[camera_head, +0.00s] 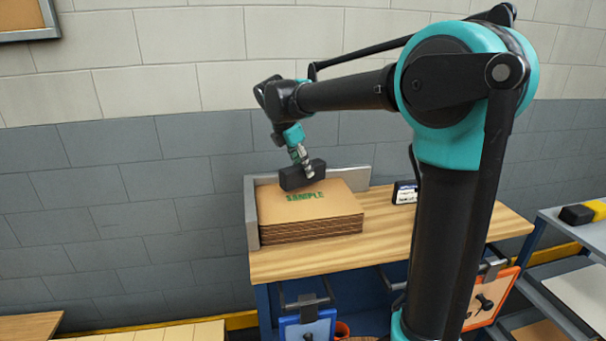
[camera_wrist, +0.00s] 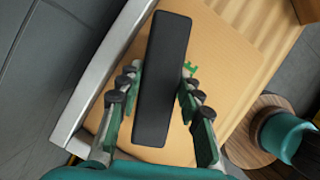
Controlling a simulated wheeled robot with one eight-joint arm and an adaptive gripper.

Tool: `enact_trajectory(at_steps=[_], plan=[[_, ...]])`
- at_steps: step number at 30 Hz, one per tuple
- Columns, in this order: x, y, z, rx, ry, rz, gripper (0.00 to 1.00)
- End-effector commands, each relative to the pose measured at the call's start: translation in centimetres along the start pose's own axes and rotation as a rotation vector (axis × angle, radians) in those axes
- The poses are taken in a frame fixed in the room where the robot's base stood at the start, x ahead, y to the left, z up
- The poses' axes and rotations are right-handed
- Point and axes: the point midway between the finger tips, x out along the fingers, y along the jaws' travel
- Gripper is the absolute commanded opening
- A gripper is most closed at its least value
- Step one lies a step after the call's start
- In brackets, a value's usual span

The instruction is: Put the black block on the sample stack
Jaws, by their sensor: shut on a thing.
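The black block (camera_head: 301,175) is a long dark bar held by my gripper (camera_head: 307,172) over the back part of the sample stack (camera_head: 310,225). The stack is a pile of brown cardboard sheets with green "SAMPLE" lettering on top. In the wrist view the block (camera_wrist: 163,75) lies lengthwise between the two fingers of my gripper (camera_wrist: 160,98), with the cardboard (camera_wrist: 222,65) below it. The block hides part of the lettering there. I cannot tell whether the block touches the top sheet.
A grey metal corner guard (camera_head: 251,213) borders the stack at the left and back. The wooden tabletop (camera_head: 385,235) is clear right of the stack, except for a small dark box with a label (camera_head: 404,192) at the back. A shelf with a yellow-and-black item (camera_head: 578,214) stands at the right.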

Motion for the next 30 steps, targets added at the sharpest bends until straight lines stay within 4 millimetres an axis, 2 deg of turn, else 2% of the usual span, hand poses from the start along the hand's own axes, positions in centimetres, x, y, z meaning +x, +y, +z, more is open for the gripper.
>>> enact_trajectory(at_steps=[3, 6, 16, 17, 21, 30], plan=[[1.6, 0.1, -0.6, 0.000, 0.000, 0.000, 0.00], [2.3, 0.0, -0.9, 0.000, 0.000, 0.000, 0.00], [2.5, 0.0, -1.0, 0.000, 0.000, 0.000, 0.00], [2.5, 0.0, -1.0, 0.000, 0.000, 0.000, 0.38], [2.5, 0.0, -1.0, 0.000, 0.000, 0.000, 0.55], [2.4, 0.0, -1.0, 0.000, 0.000, 0.000, 0.56]])
